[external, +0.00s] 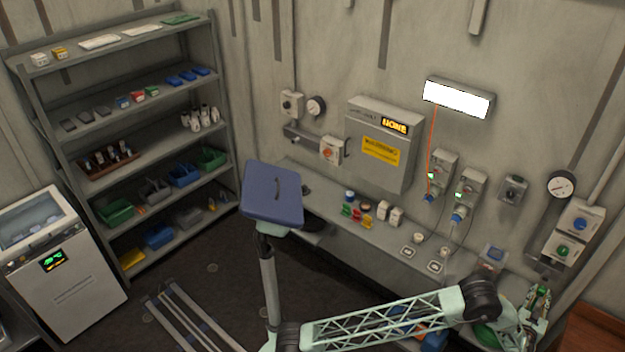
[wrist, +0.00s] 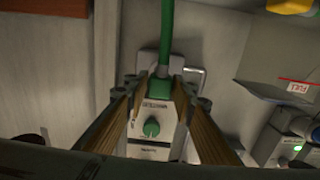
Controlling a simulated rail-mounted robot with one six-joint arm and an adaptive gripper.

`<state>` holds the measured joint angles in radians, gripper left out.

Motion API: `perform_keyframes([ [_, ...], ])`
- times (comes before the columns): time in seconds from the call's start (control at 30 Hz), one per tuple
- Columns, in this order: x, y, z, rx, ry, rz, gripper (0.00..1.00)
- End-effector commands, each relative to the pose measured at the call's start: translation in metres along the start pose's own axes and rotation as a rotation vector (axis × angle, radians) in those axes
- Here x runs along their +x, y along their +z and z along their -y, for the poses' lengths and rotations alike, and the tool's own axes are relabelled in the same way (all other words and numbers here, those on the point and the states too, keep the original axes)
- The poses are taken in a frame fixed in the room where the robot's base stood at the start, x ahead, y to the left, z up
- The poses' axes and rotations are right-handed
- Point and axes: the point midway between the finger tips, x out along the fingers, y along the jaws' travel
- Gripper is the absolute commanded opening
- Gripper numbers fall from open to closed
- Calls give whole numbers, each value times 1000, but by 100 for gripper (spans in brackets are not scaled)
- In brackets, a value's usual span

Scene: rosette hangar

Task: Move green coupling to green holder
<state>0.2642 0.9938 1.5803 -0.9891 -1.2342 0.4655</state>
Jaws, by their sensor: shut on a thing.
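In the wrist view the green coupling (wrist: 160,87) sits between my fingers, with a green hose (wrist: 167,35) running from it toward the top edge. My gripper (wrist: 160,97) is shut on it. The coupling is at one end of a grey box with a green knob (wrist: 151,127); I cannot tell whether it is seated there or held just in front. In the external view my gripper (external: 541,296) is at the lower right, by the wall end of the bench. I cannot clearly make out a green holder in either view.
Switch boxes with a blue label (external: 578,216) and a green knob (external: 563,250) are on the wall near my gripper. The bench (external: 385,232) carries small coloured parts and white blocks. A shelf rack (external: 115,125) stands at the left.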

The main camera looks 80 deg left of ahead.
Motion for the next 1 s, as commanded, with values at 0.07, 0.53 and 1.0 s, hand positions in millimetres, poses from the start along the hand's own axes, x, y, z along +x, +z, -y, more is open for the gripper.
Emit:
perform_keyframes([
  [0.07,0,0,0,0,0,0,6],
  [0.53,2,-12,24,1,61,0,6],
  [1.0,-19,-26,70,1,258,1,6],
])
